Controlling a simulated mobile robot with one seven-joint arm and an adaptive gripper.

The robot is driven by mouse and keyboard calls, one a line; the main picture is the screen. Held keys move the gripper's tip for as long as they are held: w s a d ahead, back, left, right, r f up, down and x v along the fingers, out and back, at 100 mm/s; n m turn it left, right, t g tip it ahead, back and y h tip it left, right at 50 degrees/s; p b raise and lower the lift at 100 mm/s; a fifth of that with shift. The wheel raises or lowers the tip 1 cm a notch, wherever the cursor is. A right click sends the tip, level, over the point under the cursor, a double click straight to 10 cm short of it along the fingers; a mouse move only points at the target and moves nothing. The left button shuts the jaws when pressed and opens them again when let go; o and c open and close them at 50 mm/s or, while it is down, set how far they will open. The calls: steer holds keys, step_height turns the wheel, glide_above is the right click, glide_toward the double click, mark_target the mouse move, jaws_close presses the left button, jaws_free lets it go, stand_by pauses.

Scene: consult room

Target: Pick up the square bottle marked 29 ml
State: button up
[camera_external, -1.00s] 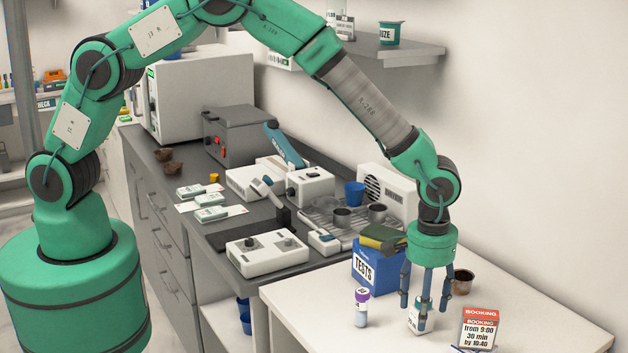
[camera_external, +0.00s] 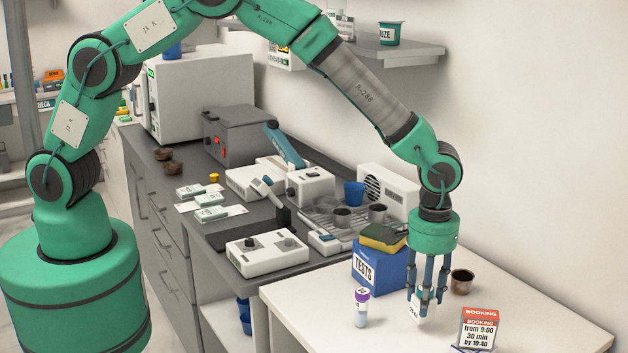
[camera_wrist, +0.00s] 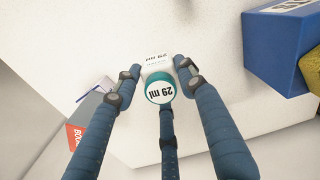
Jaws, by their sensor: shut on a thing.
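My three-fingered gripper (camera_external: 427,293) points down and is shut on the bottle. In the wrist view, my gripper (camera_wrist: 157,74) has a finger on either side of the bottle and one below its cap. The fingers partly hide the bottle in the external view.
A blue TESTS box (camera_external: 374,271) with a yellow-green sponge-like item (camera_external: 383,237) on it stands left of my gripper. A purple-capped vial (camera_external: 361,308) stands in front of it. A booking sign (camera_external: 478,327) and a dark cup (camera_external: 462,281) are to the right.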

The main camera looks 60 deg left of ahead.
steer(key=shift+r, duration=3.6)
